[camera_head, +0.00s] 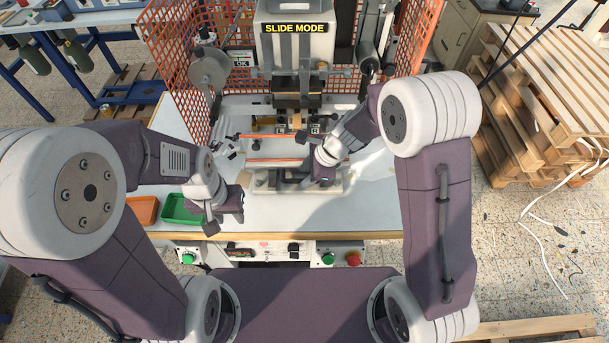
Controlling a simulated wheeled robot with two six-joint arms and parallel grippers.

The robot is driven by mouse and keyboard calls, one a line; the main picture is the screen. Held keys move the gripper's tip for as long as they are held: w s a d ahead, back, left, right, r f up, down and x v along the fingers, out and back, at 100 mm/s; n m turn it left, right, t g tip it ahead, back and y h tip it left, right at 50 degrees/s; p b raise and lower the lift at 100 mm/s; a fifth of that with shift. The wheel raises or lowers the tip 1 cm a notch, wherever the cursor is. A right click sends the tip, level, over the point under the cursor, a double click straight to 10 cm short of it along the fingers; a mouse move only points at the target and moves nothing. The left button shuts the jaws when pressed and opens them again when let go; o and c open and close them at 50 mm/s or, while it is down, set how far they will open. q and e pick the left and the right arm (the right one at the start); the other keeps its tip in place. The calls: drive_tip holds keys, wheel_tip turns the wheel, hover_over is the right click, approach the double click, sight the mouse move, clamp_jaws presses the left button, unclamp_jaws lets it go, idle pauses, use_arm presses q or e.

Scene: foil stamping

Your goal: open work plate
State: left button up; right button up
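The foil stamping machine (293,48) stands at the back centre and bears a "SLIDE MODE" sign. A pale, low plate assembly (327,187), which looks like the work plate, lies in front of the stamping head. My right gripper (295,181) is low over this plate, at its middle. Its dark fingers overlap the plate, and I cannot tell whether they touch or grip it. My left gripper (222,218) is to the left of the plate, above the table's front part and apart from the plate. Its finger gap is too small to judge.
A green tray (180,211) and an orange tray (143,210) lie on the white table (375,212) at left. Green and red buttons (353,259) are on the front panel. Orange mesh guards (176,65) flank the machine. Wooden pallets (545,75) stand at right.

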drive_tip(key=shift+s+f, duration=0.2)
drive_tip(key=shift+f, duration=0.05)
drive_tip(key=shift+s+d+r, duration=0.1)
drive_tip(key=shift+s+d, duration=0.05)
drive_tip(key=shift+s, duration=0.2)
drive_tip(key=shift+w+a, duration=0.2)
drive_tip(key=shift+w, duration=0.1)
clamp_jaws()
drive_tip(key=shift+w, duration=0.1)
idle(0.6)
